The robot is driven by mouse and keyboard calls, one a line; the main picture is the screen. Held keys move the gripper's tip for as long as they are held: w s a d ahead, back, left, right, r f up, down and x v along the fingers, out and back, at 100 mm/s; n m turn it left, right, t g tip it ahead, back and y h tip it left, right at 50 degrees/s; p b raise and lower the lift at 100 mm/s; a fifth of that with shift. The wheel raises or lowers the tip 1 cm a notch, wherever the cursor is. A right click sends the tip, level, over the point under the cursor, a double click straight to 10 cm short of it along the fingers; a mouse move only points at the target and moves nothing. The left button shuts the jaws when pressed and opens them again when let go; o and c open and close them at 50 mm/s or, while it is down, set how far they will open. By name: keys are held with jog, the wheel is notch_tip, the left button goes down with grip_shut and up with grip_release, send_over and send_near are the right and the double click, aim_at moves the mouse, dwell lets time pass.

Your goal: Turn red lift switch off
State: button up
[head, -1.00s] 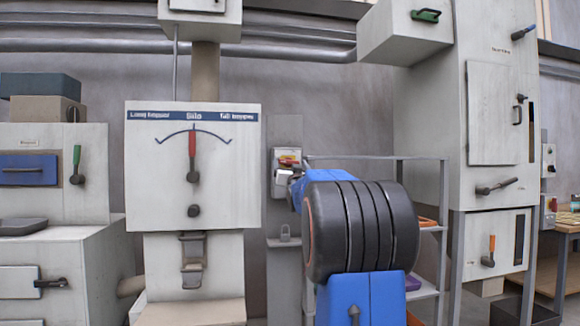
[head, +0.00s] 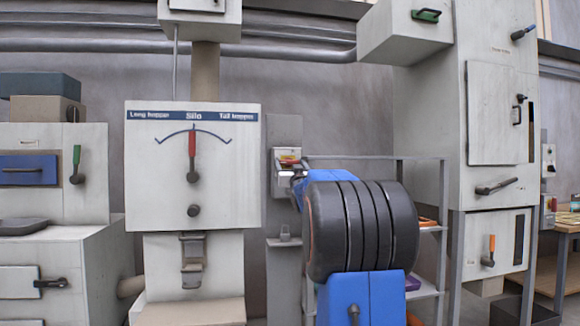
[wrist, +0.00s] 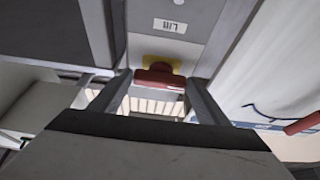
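The red lift switch (wrist: 160,79) is a red handle on a yellow plate, below an upside-down "Lift" label (wrist: 170,26) in the wrist view. My gripper (wrist: 157,84) has one dark finger on each side of the handle. The fingers stand apart, with a gap seen beside the handle, so contact is not clear. In the head view the switch (head: 289,156) shows as a small red spot on a grey post, and my blue and black arm covers much of the area. My gripper (head: 285,182) is small there and its fingers are hard to make out.
A Silo panel (head: 160,180) with a red pointer stands left of the post. A metal shelf rack (head: 442,230) is behind my arm on the right. A tall grey cabinet (head: 425,140) with several handles stands further right.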

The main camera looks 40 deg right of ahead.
jog(key=shift+o, duration=1.2)
jog(key=v, duration=1.7)
jog(key=shift+s, duration=0.2)
jog(key=shift+a, duration=0.15)
jog(key=s+a+f+n+g+y, duration=0.1)
jog(key=s+a+f+g+y, duration=0.15)
jog(key=a+f, duration=0.8)
jog(key=s+a+f+n+g+y, duration=0.1)
jog(key=a+f+g+y, duration=0.3)
jog(key=a+f, duration=0.65)
jog(key=s+a+f+n+g+y, duration=0.2)
jog(key=s+a+f+g, duration=0.2)
jog(key=s+a+f, duration=0.5)
jog(key=s+a+f+n+g+y, duration=0.2)
jog(key=s+a+f, duration=0.7)
jog(key=s, duration=0.5)
jog(key=shift+s+a+f+g+y, duration=0.3)
jog(key=shift+f+g+y, duration=0.25)
jog(key=shift+f+g, duration=0.5)
